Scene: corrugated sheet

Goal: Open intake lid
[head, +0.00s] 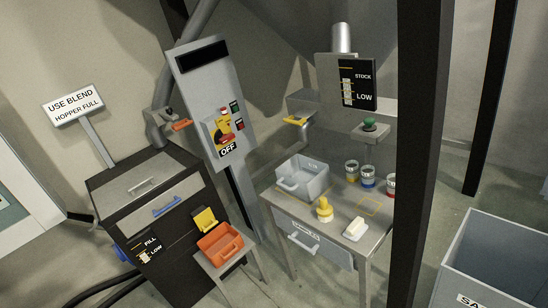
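A dark cabinet (160,240) stands at the left in the head view. A flat grey lid panel (125,182) with a silver bar handle (143,187) lies in its top and looks shut; it appears to be the intake lid. Below it, a light grey front panel (185,200) carries a blue handle (167,206). No label on the cabinet names the intake. My gripper is not in view, and nothing is seen touching the lid.
A sign (73,104) reads "USE BLEND HOPPER FULL". A control panel (205,90) shows "OFF". An orange bin (219,244) sits on a small stand. A bench (285,208) holds a grey bin and cans. A dark post (422,150) and large grey bin (500,250) stand right.

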